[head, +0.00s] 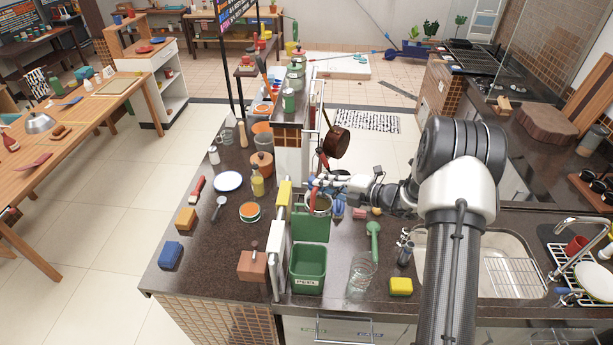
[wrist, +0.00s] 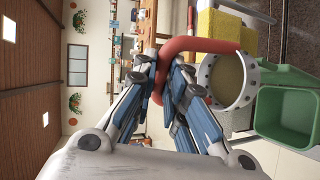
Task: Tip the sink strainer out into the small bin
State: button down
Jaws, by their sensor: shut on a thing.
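My gripper (head: 322,184) is shut on the red handle (wrist: 205,45) of the sink strainer. The strainer (head: 319,204) is a round metal cup with a holed rim, and in the wrist view (wrist: 228,80) its inside looks beige. Whether anything loose lies in it I cannot tell. The small bin (head: 308,281) is green, open-topped and labelled PEEL, standing on the dark counter. A green upright panel (head: 311,229) stands at its back. In the head view the strainer is behind and above this panel. The bin also shows at the right of the wrist view (wrist: 290,118).
A white upright panel (head: 277,255) with a yellow top stands left of the bin. A clear glass (head: 361,273), a green scoop-like tool (head: 373,238) and a yellow sponge (head: 401,286) are to its right. The sink (head: 470,280) lies farther right. A brown pan (head: 336,143) hangs behind.

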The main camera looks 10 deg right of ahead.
jog(key=s+n+b, duration=0.1)
jog(key=b, duration=0.1)
jog(key=s+a+r+n+b, duration=0.1)
jog(key=b, duration=0.1)
jog(key=shift+s+r+t+h, duration=0.15)
jog(key=shift+s+t+h, duration=0.05)
jog(key=shift+t+h, duration=0.2)
jog(key=shift+b, duration=0.35)
jog(key=s+a+n+b, duration=0.1)
jog(key=b, duration=0.2)
jog(key=s+a+n+t+b, duration=0.1)
jog(key=n+b, duration=0.1)
jog(key=b, duration=0.1)
jog(key=shift+h, duration=0.4)
jog(key=shift+b, duration=0.3)
